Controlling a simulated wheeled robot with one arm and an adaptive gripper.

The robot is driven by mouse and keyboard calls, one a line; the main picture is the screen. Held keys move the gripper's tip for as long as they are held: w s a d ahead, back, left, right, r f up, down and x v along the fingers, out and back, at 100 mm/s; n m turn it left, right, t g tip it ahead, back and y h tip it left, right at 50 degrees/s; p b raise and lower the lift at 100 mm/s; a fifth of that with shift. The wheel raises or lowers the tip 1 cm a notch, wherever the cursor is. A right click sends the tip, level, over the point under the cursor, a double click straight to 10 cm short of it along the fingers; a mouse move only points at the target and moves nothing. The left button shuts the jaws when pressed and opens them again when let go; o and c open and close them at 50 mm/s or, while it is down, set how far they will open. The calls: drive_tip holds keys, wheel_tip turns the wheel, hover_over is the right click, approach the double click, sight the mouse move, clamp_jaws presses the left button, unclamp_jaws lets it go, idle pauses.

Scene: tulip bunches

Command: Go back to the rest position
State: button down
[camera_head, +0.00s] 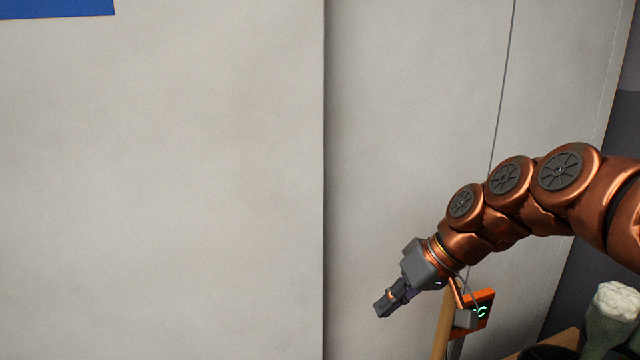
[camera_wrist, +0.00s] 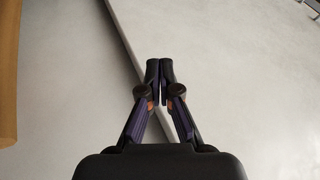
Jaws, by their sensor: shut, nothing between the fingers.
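My gripper (camera_head: 383,308) is in the lower right of the head view, at the end of my copper-coloured arm, and points down to the left. It stands in front of a pale wall panel. In the wrist view my gripper (camera_wrist: 159,72) has its two dark fingertips together with nothing between them. No tulip bunch can be made out for certain in either view.
A pale wall (camera_head: 160,190) fills most of the head view, with a vertical edge near the middle. A wooden post (camera_head: 444,322) and an orange device with a green-lit symbol (camera_head: 482,311) are just right of my gripper. A pale bundled object (camera_head: 614,303) is at the lower right.

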drive_tip(key=s+d+f+m+g+h, duration=0.1)
drive_tip(key=s+f, duration=0.3)
drive_tip(key=s, duration=0.5)
drive_tip(key=s+d+f+m+g+h, duration=0.1)
drive_tip(key=s+d+f+m+h, duration=0.1)
drive_tip(key=s, duration=0.6)
drive_tip(key=s+d+f+m+g+h, duration=0.1)
drive_tip(key=s+d+f+h, duration=0.2)
drive_tip(key=s+f, duration=0.3)
drive_tip(key=s, duration=0.3)
drive_tip(key=shift+s+d+f+m+g, duration=0.2)
drive_tip(key=shift+s+d+m+g, duration=0.1)
drive_tip(key=shift+m+g, duration=0.1)
drive_tip(key=shift+a, duration=0.1)
